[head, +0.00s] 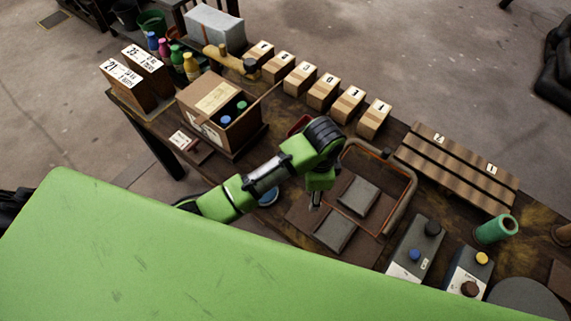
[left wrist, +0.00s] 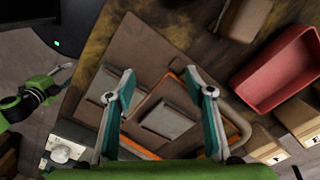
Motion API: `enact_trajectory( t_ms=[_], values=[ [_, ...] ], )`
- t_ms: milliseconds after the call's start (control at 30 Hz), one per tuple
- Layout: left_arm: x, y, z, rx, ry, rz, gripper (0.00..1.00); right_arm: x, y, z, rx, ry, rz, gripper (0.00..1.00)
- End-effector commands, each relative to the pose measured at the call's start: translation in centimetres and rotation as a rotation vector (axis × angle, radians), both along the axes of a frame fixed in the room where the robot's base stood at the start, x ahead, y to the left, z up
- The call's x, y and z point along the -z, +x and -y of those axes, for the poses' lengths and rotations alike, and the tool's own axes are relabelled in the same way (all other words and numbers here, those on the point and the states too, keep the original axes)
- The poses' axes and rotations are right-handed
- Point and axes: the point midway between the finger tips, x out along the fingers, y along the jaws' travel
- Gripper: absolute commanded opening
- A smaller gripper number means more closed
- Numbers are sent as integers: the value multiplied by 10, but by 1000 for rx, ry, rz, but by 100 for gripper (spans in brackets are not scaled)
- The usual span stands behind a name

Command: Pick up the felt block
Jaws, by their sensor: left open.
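Two flat grey blocks lie on the bench; I cannot tell by look alone which is the felt one. One grey block (head: 358,196) is inside an orange-edged frame (head: 409,186). The other grey block (head: 335,232) lies on a brown mat just outside it. In the left wrist view the framed block (left wrist: 168,121) is between and beyond my fingers, and the other block (left wrist: 101,86) is left of them. My left gripper (head: 315,203) is open and empty above the mat. My right gripper (left wrist: 65,76) is small at the wrist view's left edge.
A red tray (left wrist: 277,70) is close to the left gripper's side. Control boxes (head: 416,251) with knobs and a green cup (head: 495,229) stand at the right. A slatted rack (head: 457,166), numbered boxes (head: 323,92) and an open carton (head: 222,136) line the bench.

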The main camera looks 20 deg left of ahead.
Motion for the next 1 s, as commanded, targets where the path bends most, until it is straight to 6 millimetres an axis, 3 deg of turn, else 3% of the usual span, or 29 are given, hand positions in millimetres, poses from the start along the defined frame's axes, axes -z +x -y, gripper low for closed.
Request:
enact_trajectory(
  t_ms=[33, 200, 467, 667, 1000],
  values=[
    [-12, 17, -3, 66, 53, 0, 49, -1, 0, 0, 0, 0, 0, 40],
    [-42, 56, -24, 238, 227, -44, 49, -1, 0, 0, 0, 0, 0, 40],
    [-75, 86, -49, 331, 373, -88, 49, 0, 0, 0, 0, 0, 0, 40],
    [-48, 86, -61, 335, 379, -95, 49, 15, 0, 0, 0, 0, 0, 40],
    [-3, 86, -82, 334, 380, -92, 49, 5, 0, 0, 0, 0, 0, 40]
  ],
)
